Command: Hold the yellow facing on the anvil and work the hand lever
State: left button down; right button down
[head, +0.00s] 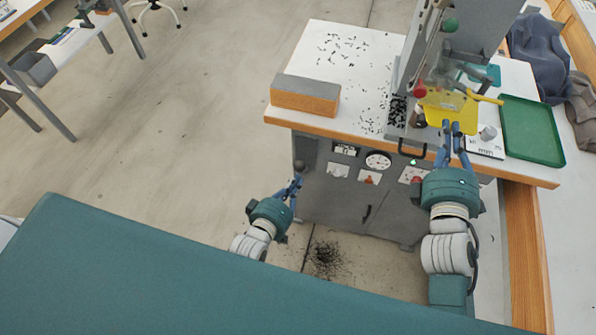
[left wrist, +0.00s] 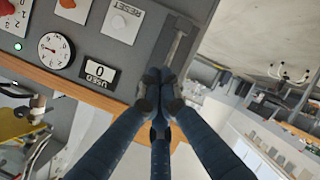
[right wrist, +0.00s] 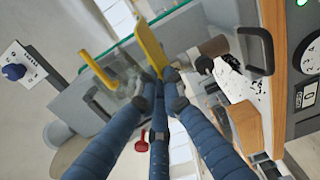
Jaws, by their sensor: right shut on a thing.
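The yellow facing (head: 448,105) is at the press on the right of the worktable; the right wrist view shows a yellow plate (right wrist: 150,45) edge-on. My right gripper (head: 454,127) is shut on its near edge. The anvil under it is largely hidden. A grey lever bar (left wrist: 177,48) is on the cabinet's side in the left wrist view, and a dark round knob (head: 299,165) shows there in the head view. I take these as the hand lever. My left gripper (head: 298,181) is just below the knob, its fingers close together. Whether it touches the lever is unclear.
A wood-and-grey block (head: 305,95) stands at the table's left front. A green tray (head: 531,131) lies at the right. Small black bits are scattered on the table. A black handle (head: 411,150) juts from the front edge. Floor left of the cabinet is clear.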

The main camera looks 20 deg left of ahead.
aim_at(298, 170)
pick_arm(q)
jog(key=shift+w+r, duration=0.45)
jog(key=shift+w, duration=0.35)
jog(key=shift+w+r, duration=0.4)
jog(key=shift+w, duration=0.4)
dwell(1.6)
jog(key=shift+s, duration=0.1)
dwell(0.4)
jog(key=shift+s+f, duration=0.35)
jog(key=shift+s, duration=0.3)
jog(key=shift+s+f, duration=0.3)
jog(key=shift+s, duration=0.3)
jog(key=shift+s+f, duration=0.35)
jog(key=shift+s, duration=0.3)
jog(key=s, duration=0.1)
jog(key=s+f, duration=0.1)
jog(key=s, duration=0.1)
jog(key=s+f, duration=0.1)
jog(key=shift+s+f, duration=0.15)
jog(key=shift+s, duration=0.1)
dwell(1.3)
jog(key=v, duration=1.2)
